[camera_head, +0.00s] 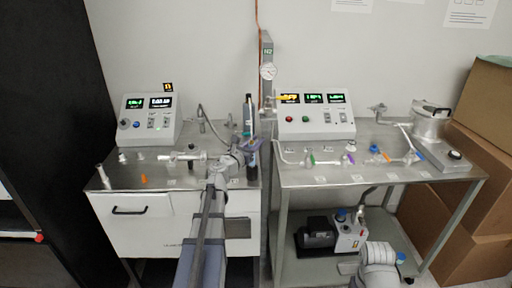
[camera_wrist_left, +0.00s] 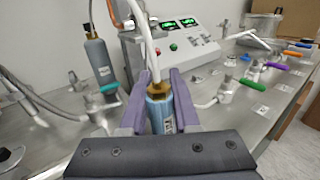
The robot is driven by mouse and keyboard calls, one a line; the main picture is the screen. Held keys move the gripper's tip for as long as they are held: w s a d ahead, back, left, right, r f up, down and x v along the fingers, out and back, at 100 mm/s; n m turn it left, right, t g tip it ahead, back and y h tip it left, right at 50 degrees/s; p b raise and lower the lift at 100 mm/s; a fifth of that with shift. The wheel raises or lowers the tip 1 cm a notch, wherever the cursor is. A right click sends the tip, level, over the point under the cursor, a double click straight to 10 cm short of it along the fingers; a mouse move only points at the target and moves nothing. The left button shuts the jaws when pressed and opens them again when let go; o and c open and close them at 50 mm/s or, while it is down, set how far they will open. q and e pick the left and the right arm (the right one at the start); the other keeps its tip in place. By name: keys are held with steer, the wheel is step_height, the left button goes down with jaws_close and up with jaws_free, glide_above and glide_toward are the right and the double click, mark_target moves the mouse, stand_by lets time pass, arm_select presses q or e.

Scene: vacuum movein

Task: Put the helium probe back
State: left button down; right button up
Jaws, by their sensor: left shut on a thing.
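My left gripper (camera_head: 250,146) reaches over the right end of the left bench. In the left wrist view its purple fingers (camera_wrist_left: 160,100) are shut on a blue cylinder (camera_wrist_left: 159,112) with a brass neck and a pale label, apparently the helium probe. A white hose runs up from its top. In the head view the gripper largely hides the held part. A dark grey bottle (camera_head: 248,112) stands upright close behind the gripper; a similar bottle (camera_wrist_left: 97,62) shows at the left of the wrist view. My right gripper is not in view; only part of my right arm shows at the bottom.
The left bench (camera_head: 130,178) carries a control box (camera_head: 150,122) and metal pipework. The right bench (camera_head: 290,178) carries another control box (camera_head: 315,115), pipes with coloured valve handles and a metal vessel (camera_head: 430,120). A pump (camera_head: 348,235) sits on its lower shelf. Cardboard boxes (camera_head: 462,205) stand at the right.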

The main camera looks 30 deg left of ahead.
arm_select(q)
steer(key=shift+r, duration=0.1)
steer(key=shift+f+b, duration=0.5)
steer(key=c, duration=0.6)
jaws_free()
steer(key=shift+r, duration=0.1)
steer(key=shift+c, duration=0.2)
steer(key=s+p, duration=0.1)
steer(key=s, duration=1.1)
steer(key=shift+a+r, duration=0.2)
steer(key=shift+r, duration=0.2)
